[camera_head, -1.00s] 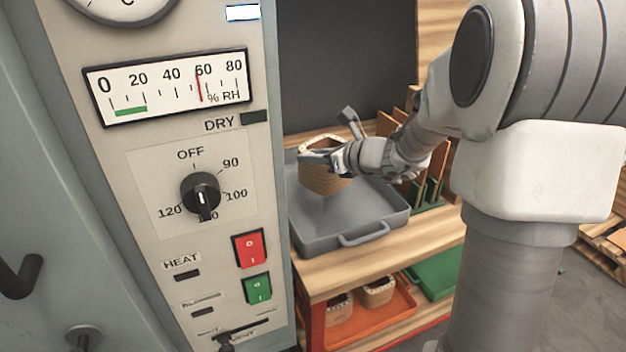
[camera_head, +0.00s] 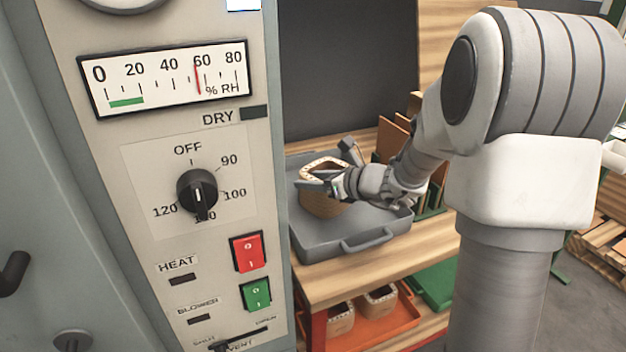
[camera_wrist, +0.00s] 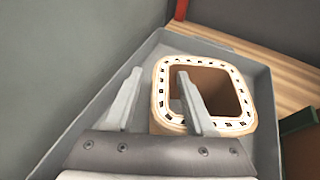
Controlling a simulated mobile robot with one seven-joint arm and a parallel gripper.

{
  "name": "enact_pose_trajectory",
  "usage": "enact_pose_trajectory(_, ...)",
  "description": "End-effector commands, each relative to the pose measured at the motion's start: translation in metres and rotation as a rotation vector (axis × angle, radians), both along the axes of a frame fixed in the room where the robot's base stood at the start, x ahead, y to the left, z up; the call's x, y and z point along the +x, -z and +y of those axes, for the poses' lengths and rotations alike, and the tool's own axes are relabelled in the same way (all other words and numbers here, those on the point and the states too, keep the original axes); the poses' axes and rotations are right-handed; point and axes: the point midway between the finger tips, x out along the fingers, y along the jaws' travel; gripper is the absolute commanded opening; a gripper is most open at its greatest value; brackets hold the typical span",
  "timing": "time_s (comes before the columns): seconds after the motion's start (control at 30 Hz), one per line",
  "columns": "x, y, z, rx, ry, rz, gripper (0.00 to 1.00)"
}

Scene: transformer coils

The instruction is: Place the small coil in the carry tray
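The small coil (camera_head: 322,203), a tan, rounded-square hollow piece with a pale dotted rim, is in the grey carry tray (camera_head: 345,251), upright, apparently on its floor toward the left. In the wrist view the coil (camera_wrist: 243,112) shows its open top, beside the tray's rim (camera_wrist: 215,50). My gripper (camera_head: 325,182) is at the coil's top. In the wrist view my gripper (camera_wrist: 158,72) has its fingers apart. One finger is outside the coil's left wall with a visible gap, and the other is over the opening. The fingertips' depth is hard to judge.
The drying cabinet's panel (camera_head: 190,130) stands close at the left. Upright dividers (camera_head: 395,140) stand right of the tray on the wooden bench (camera_head: 430,238). Below, an orange tray (camera_head: 395,325) holds other coils (camera_head: 379,300), beside a green tray (camera_head: 440,280).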

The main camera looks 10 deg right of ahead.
Motion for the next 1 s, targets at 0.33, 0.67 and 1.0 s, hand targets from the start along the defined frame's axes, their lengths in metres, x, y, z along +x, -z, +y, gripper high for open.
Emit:
enact_pose_trajectory(0.33,-0.007,-0.008,-0.006,-0.001,0.003,-0.001,0.55)
enact_pose_trajectory(0.67,-0.061,-0.036,-0.042,0.000,0.005,0.000,0.55)
enact_pose_trajectory(1.0,-0.092,-0.049,-0.061,0.000,0.001,0.000,0.55)
